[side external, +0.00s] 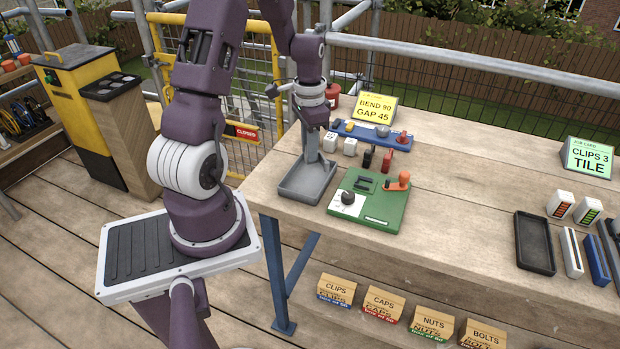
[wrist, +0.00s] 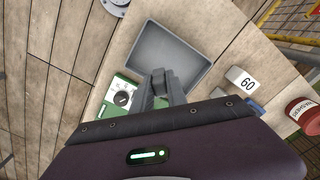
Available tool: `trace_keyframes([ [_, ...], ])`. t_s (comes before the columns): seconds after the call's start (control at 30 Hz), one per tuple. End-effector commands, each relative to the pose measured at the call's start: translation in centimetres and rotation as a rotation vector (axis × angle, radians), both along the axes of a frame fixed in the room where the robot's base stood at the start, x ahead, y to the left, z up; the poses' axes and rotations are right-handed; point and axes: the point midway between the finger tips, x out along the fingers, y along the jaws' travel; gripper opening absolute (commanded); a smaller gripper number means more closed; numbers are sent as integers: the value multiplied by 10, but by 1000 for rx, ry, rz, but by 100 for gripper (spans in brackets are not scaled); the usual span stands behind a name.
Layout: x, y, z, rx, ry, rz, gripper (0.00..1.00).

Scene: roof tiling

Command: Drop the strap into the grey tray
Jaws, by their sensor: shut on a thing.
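The grey tray (side external: 292,190) sits at the near left corner of the wooden bench; in the wrist view its bare floor (wrist: 172,50) looks empty. My gripper (side external: 312,158) points down over the tray, its fingers above the tray floor. In the wrist view the fingers (wrist: 159,90) are close together on a small dark grey piece, which I take to be the strap (wrist: 158,77). It lies over the tray's near side in that view. Most of it is hidden by the fingers, and I cannot make it out clearly in the side view.
A green board (side external: 375,205) with a dial and orange-handled part stands right of the tray. A black tray (side external: 535,243) lies far right. The bench between is clear.

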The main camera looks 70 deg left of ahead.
Motion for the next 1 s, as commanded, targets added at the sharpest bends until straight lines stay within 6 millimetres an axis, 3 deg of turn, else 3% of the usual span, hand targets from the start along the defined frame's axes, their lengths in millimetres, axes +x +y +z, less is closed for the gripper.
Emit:
trace_keyframes([
  [0.13, 0, -1, -13, -2, 2, 0, 0],
  [0.43, 0, -1, -16, 0, 0, 0, 0],
  [0.47, 0, -1, -16, 0, 0, 0, 24],
  [0.57, 0, 0, -16, 0, 0, 0, 43],
  [1.0, 0, 0, -14, 1, -1, 0, 43],
])
